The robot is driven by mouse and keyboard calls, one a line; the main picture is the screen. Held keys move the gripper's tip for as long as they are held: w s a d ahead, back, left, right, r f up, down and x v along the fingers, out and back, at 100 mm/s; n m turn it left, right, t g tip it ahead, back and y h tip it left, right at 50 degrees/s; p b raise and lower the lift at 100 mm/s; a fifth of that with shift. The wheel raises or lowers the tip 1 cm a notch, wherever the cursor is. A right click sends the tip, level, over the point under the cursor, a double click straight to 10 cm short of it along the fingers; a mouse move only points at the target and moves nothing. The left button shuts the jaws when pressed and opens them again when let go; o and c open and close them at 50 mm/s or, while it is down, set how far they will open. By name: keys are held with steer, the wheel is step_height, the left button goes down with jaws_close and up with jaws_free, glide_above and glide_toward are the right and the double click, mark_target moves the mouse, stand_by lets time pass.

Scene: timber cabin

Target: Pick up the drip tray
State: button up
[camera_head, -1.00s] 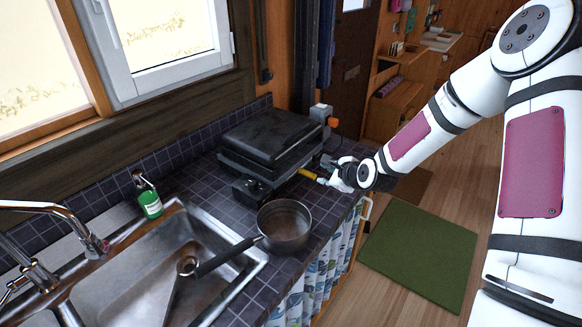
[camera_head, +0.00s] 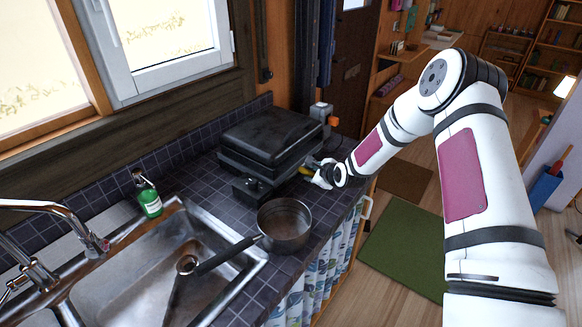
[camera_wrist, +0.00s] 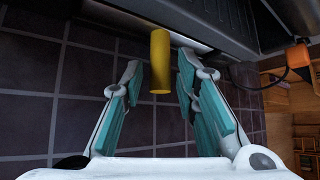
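A yellow cylindrical handle (camera_head: 304,170) sticks out from under the front of the black grill (camera_head: 265,140). It looks like the drip tray's handle; the tray itself is mostly hidden under the grill. In the wrist view the handle (camera_wrist: 160,62) hangs between the two fingers of my gripper (camera_wrist: 160,80), with a gap on each side. A pale strip (camera_wrist: 190,41) shows at the grill's lower edge beside it. My gripper (camera_head: 317,171) is open in front of the grill, at the right side of the counter.
A metal pot (camera_head: 285,226) stands on the tiled counter nearer me, its handle reaching over the sink (camera_head: 130,280). A green bottle (camera_head: 149,196) stands behind the sink. An orange-ended plug (camera_head: 332,121) is by the grill's back right. A green mat (camera_head: 405,250) lies on the floor.

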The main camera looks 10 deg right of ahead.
steer(key=shift+x, duration=0.75)
steer(key=shift+c, duration=0.6)
jaws_close()
steer(key=shift+r+b, duration=0.1)
steer(key=shift+b, duration=0.25)
